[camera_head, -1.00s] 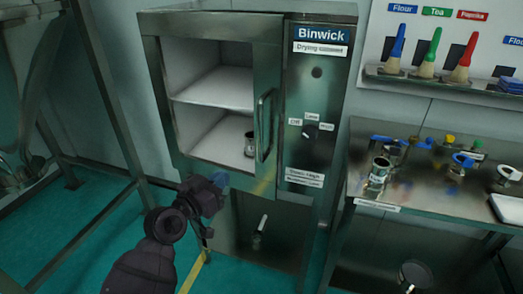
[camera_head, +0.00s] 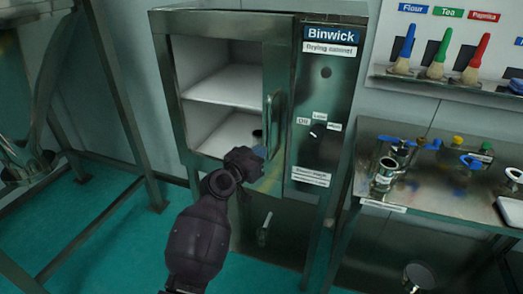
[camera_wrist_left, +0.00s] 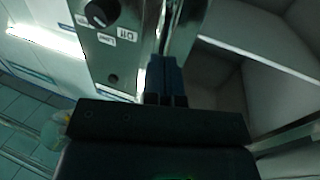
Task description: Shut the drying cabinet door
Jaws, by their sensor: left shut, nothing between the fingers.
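The steel drying cabinet (camera_head: 228,22) stands in the middle of the head view, its white shelved inside showing. My right gripper is not in view.
A control knob (camera_head: 317,131) is on the panel to the right. A steel table (camera_head: 430,205) with clamps and jars stands at right. A metal frame (camera_head: 115,110) stands at left.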

